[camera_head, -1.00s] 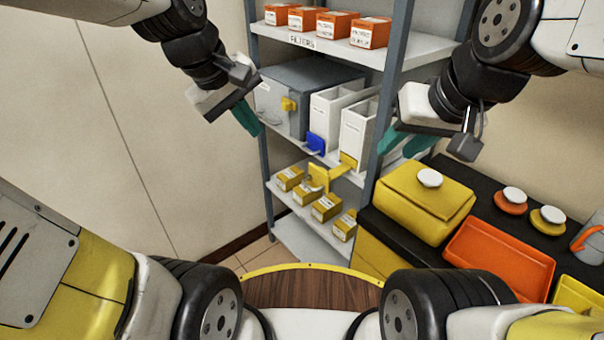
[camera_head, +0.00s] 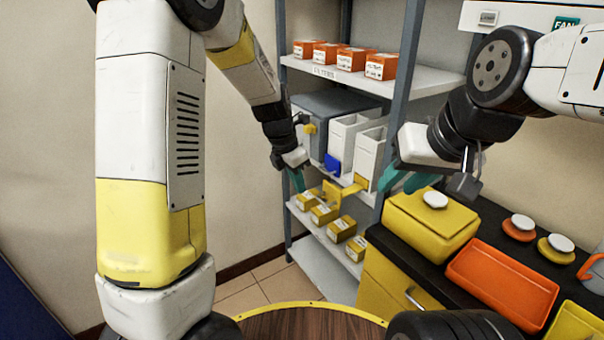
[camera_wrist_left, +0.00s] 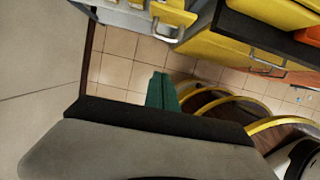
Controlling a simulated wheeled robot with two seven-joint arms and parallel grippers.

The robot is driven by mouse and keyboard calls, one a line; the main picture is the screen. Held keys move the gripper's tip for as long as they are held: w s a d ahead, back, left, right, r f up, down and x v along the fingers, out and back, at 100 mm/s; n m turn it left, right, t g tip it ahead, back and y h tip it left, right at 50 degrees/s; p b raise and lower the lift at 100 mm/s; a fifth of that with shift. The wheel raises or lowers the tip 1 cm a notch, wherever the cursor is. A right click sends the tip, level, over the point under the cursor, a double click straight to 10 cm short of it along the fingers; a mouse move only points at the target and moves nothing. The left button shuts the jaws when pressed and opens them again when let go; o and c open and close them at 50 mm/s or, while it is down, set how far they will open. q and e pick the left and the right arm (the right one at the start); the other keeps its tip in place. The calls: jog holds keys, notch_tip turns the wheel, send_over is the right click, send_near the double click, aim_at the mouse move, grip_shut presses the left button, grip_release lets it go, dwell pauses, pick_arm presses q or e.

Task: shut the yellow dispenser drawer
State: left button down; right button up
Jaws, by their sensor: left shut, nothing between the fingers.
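The yellow dispenser drawer (camera_head: 354,185) sits at the bottom of the right-hand white dispenser (camera_head: 369,152) on the middle shelf. It sticks out toward the front left, with an upright yellow plate (camera_head: 331,191) at its outer end. My left gripper (camera_head: 298,180) is shut and empty, left of the drawer and apart from it, near the front edge of the shelving. Its teal fingers also show in the left wrist view (camera_wrist_left: 162,92), over the floor. My right gripper (camera_head: 405,182) is open and empty, in front of the shelving's right post.
A second white dispenser (camera_head: 347,137) has a blue drawer (camera_head: 333,164). A grey box (camera_head: 327,108) stands beside it. Several yellow boxes (camera_head: 342,229) stand on the shelf below. A yellow lidded container (camera_head: 431,222) and an orange tray (camera_head: 501,281) are on the black counter at right.

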pick_arm(q)
jog(key=w+d+f, duration=0.3)
jog(key=d+f, duration=0.1)
jog(key=f, duration=0.3)
jog(key=shift+w+d, duration=0.25)
